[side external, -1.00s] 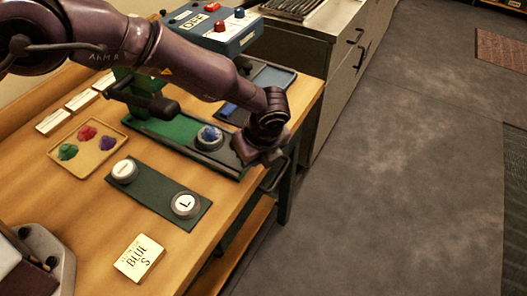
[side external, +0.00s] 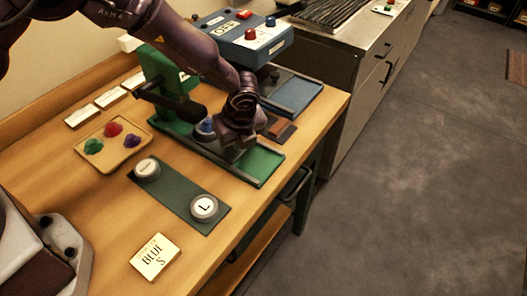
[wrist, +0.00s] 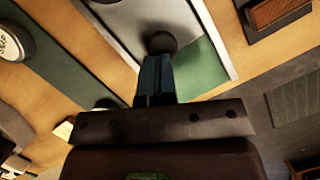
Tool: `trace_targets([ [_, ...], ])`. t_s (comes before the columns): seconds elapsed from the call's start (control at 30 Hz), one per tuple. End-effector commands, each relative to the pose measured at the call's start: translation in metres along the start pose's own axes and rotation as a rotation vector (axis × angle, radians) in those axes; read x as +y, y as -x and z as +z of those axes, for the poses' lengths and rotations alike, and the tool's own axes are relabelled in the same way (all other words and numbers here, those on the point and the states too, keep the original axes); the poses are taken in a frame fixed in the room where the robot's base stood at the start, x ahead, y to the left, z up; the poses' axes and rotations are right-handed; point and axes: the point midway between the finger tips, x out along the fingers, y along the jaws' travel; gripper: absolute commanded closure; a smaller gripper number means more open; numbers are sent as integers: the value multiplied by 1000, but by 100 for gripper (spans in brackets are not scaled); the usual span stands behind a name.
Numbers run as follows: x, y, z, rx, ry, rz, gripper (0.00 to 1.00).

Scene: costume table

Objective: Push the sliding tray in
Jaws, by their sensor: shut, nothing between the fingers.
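The sliding tray (side external: 215,146) is a grey plate in a long green track with raised rails. My gripper (side external: 233,153) is low over the track, just to the right of the blue-topped piece and partly hiding the tray. Its fingers are together and empty. In the wrist view the fingertips (wrist: 155,75) are beside a dark round knob (wrist: 161,42) on the grey tray (wrist: 160,15). Bare green track (wrist: 205,70) shows beside it. Contact is unclear.
A dark green board (side external: 180,195) with two round buttons lies in front of the track. A small wooden tray (side external: 106,148) with coloured lumps is at left. A blue control box (side external: 260,45) and a blue-grey tray (side external: 292,95) stand behind. A label card (side external: 155,256) lies in front.

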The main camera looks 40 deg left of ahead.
Motion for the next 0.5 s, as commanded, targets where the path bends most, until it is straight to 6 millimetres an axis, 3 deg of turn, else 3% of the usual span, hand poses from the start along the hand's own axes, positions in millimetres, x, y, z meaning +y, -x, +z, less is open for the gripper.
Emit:
trace_targets([
  [0.1,15,-10,24,2,2,5,100],
  [0.2,22,-14,36,3,-1,4,100],
  [0.5,26,-16,39,5,-5,6,100],
])
